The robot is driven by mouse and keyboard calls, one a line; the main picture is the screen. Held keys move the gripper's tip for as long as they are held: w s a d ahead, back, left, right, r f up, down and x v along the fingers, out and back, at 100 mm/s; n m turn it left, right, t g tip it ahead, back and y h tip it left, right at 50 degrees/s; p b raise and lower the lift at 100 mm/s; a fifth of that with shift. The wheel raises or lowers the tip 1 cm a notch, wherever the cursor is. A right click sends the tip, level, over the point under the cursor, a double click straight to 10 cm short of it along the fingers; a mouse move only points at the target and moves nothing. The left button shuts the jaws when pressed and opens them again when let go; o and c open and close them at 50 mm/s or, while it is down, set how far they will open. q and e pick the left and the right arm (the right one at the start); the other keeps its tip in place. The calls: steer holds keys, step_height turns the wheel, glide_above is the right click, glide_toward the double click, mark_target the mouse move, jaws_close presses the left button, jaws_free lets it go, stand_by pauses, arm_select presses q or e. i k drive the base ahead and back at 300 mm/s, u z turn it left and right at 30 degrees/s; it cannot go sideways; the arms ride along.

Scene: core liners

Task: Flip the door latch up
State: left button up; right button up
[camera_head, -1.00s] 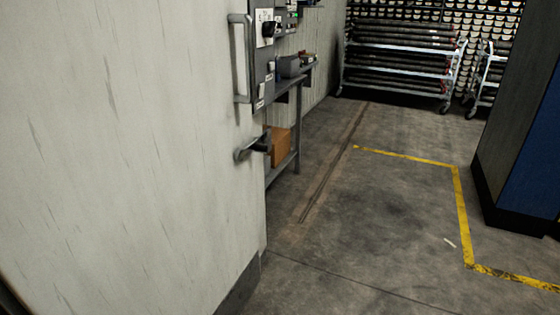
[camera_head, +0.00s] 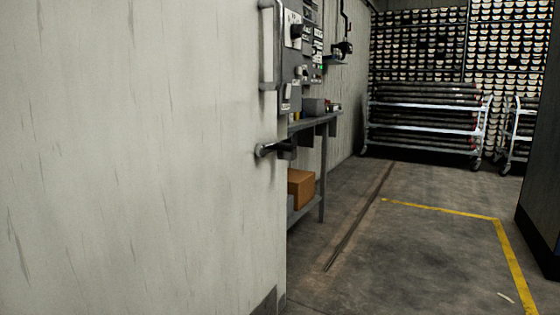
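The door (camera_head: 140,160) is a large pale, scuffed panel that fills the left half of the view. The door latch (camera_head: 272,150) is a dark metal lever near the door's right edge, lying about level and pointing right. A vertical grey pull handle (camera_head: 268,45) is mounted above it. Neither of my grippers shows in the view, and nothing is seen touching the latch.
Beyond the door edge stand a control panel (camera_head: 298,50) and a grey table (camera_head: 318,125) with a cardboard box (camera_head: 301,188) below. Carts (camera_head: 425,118) of dark tubes stand at the back. A dark cabinet (camera_head: 542,150) is at right. The floor (camera_head: 410,255) between is clear.

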mark_target(261, 149)
steer(key=u, duration=0.55)
steer(key=k, duration=0.65)
steer(key=z, duration=0.05)
steer(key=i, duration=0.5)
steer(key=z, duration=1.05)
steer(key=i, duration=0.85)
steer(key=u, duration=0.5)
steer(key=i, duration=0.8)
steer(key=u, duration=0.8)
